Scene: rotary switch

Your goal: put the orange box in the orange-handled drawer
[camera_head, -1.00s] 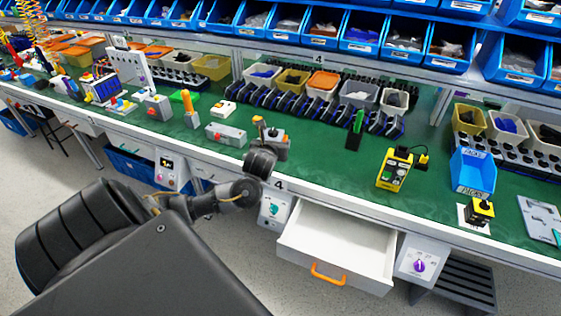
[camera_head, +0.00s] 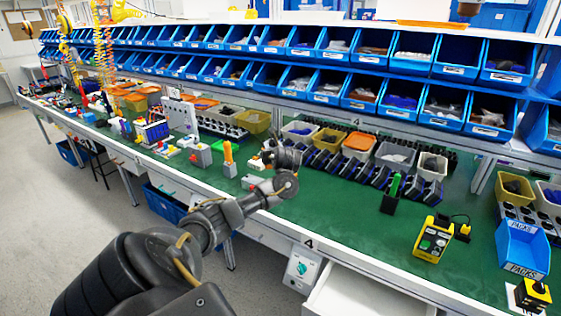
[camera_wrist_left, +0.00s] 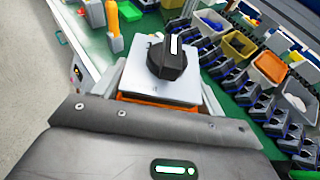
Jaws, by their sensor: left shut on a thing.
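In the left wrist view, a box with a pale grey top plate, a black rotary knob (camera_wrist_left: 168,58) and orange sides (camera_wrist_left: 150,104) is right in front of my left gripper (camera_wrist_left: 152,112). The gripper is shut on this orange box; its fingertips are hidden. In the head view my left gripper (camera_head: 284,160) is over the green bench, and the arm hides most of the box. A white drawer (camera_head: 362,294) is pulled open below the bench front. The bottom edge of the picture cuts it off, so its handle is out of view. My right gripper is not in view.
A switch panel (camera_head: 302,270) is left of the open drawer. A yellow device (camera_head: 433,240) and a black holder with a green piece (camera_head: 391,195) stand on the bench. Blue bins (camera_head: 327,85) line the back. Bench surface (camera_head: 345,225) near the front is clear.

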